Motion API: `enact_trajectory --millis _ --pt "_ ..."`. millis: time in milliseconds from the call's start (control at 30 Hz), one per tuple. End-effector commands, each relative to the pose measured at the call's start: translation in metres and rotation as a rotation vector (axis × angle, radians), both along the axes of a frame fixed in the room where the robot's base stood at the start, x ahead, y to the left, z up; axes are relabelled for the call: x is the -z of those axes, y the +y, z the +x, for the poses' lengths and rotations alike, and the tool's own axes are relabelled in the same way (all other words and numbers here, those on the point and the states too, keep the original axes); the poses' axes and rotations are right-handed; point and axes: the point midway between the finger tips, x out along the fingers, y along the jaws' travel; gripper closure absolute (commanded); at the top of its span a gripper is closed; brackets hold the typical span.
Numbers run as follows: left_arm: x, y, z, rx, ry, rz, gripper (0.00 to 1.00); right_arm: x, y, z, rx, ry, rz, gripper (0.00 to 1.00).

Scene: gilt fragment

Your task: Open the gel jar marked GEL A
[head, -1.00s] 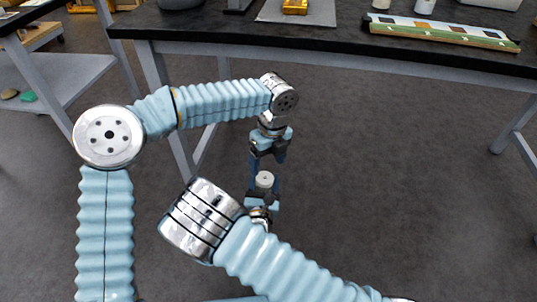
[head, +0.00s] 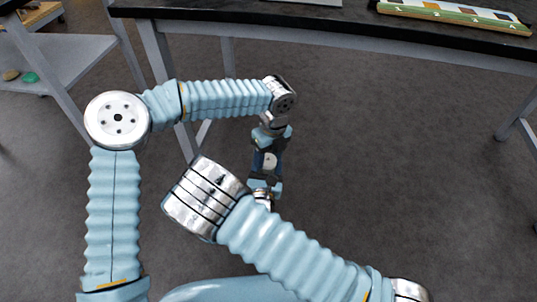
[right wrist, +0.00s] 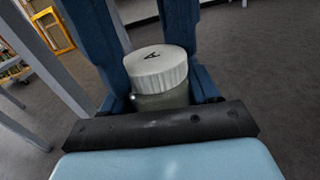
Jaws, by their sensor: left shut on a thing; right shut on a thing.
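The gel jar (right wrist: 160,99) is a small grey-green jar with a white ribbed lid (right wrist: 157,66). A dark letter A shows on the lid in the right wrist view; the rest of the label is hidden. In the head view the white lid (head: 269,160) is a small spot between my grippers, which face each other in mid-air. My right gripper (head: 266,178), on the near side, is shut on the jar's body. My left gripper (head: 268,150), on the far side, is shut on the lid. Dark blue fingers flank the jar on both sides and hide its edges.
A dark-topped table (head: 420,42) runs across the back, with a numbered colour strip (head: 455,12) on it. A grey shelf (head: 70,70) stands at the left. The grey floor around my grippers is clear.

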Motion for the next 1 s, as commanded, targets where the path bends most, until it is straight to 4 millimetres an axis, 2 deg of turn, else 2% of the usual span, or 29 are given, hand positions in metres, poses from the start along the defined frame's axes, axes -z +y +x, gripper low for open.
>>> enact_trajectory --millis 67,167,267,367,600,700,833,1000 --pt "-0.0004 -0.0003 0.0003 0.000 -0.001 -0.002 0.83 -0.0004 0.0006 -0.0001 -0.001 -0.001 0.000 1.00" --pt "-0.0007 -0.0006 0.0002 -0.026 -0.005 0.000 0.83 -0.0004 0.0007 -0.0001 -0.002 -0.001 0.000 1.00" --pt "-0.0017 -0.0005 0.0004 -0.173 -0.023 0.004 0.83 -0.0005 0.0008 -0.0001 -0.002 -0.001 0.000 1.00" --pt "-0.0025 -0.0009 0.0004 -0.464 -0.053 0.009 0.83 -0.0004 0.0009 -0.0001 -0.002 -0.001 0.000 1.00" --pt "-0.0027 -0.0012 0.0004 -1.265 -0.131 0.018 0.83 -0.0003 0.0011 -0.0002 -0.003 -0.001 0.000 1.00" --pt "-0.0023 -0.0011 0.0004 -1.499 -0.152 0.023 0.83 -0.0003 0.0012 -0.0002 -0.003 -0.001 0.000 1.00" --pt "-0.0023 -0.0010 0.0006 -1.659 -0.164 0.023 0.83 -0.0003 0.0013 -0.0002 -0.003 -0.001 0.000 1.00" --pt "-0.0021 -0.0008 0.0008 -1.689 -0.166 0.024 0.83 -0.0003 0.0014 -0.0002 -0.004 0.000 0.000 1.00"
